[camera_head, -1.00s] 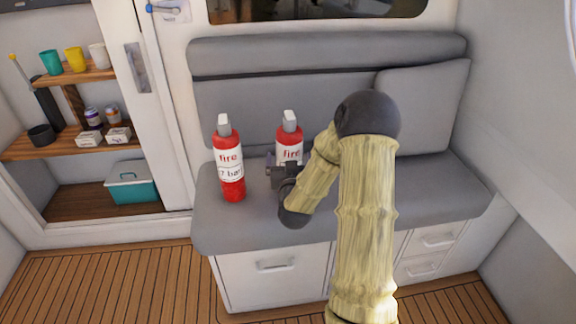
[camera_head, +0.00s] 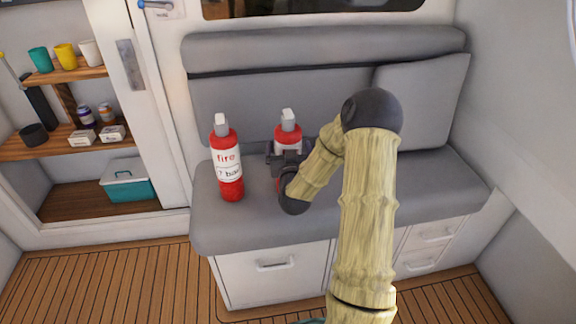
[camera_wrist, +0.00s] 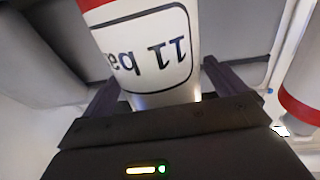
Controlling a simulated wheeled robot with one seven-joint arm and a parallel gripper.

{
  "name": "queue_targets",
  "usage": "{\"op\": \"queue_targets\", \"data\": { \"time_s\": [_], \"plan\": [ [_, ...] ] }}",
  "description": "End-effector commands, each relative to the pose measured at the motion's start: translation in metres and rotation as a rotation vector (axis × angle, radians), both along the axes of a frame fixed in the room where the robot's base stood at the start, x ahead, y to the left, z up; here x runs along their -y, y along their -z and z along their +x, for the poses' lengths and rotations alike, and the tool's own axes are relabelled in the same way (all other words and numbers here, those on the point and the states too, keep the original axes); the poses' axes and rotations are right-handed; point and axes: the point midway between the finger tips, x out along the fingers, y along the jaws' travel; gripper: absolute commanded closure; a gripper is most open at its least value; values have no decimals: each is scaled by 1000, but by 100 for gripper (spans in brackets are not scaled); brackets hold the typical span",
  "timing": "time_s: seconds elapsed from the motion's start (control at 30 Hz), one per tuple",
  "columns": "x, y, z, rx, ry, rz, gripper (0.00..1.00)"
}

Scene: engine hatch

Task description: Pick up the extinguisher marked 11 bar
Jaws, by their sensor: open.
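Two red extinguishers with white labels stand upright on the grey bench seat. The one on the right (camera_head: 288,132) is largely hidden behind my gripper (camera_head: 284,154) in the head view. In the wrist view its label (camera_wrist: 155,52) reads "11 ba…" upside down. My gripper (camera_wrist: 158,90) is open, with one finger on each side of this extinguisher's body. I cannot tell whether the fingers touch it. The left extinguisher (camera_head: 227,165) reads "fire" and "7 bar" and stands apart to the left. Part of it shows at the right of the wrist view (camera_wrist: 300,105).
The bench seat (camera_head: 390,195) is clear to the right of my arm. Its backrest (camera_head: 240,105) rises close behind the extinguishers. Shelves (camera_head: 60,142) with cups and small boxes stand at the left. A teal cooler (camera_head: 128,185) sits below them.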

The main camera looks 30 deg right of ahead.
Motion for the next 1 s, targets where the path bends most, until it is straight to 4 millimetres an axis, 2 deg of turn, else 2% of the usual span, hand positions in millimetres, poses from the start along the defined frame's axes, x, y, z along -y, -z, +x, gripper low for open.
{"op": "queue_targets", "data": {
  "time_s": [0.03,0.07,0.5,0.53,0.87,1.0],
  "plan": [
    [-1,0,0,0,-1,0,3],
    [-1,0,0,0,-1,0,9],
    [-2,0,1,1,-2,0,96],
    [-2,0,1,1,-3,0,100],
    [-3,-8,2,9,-5,-4,100],
    [-3,-19,2,11,-5,-5,100]
  ]
}}
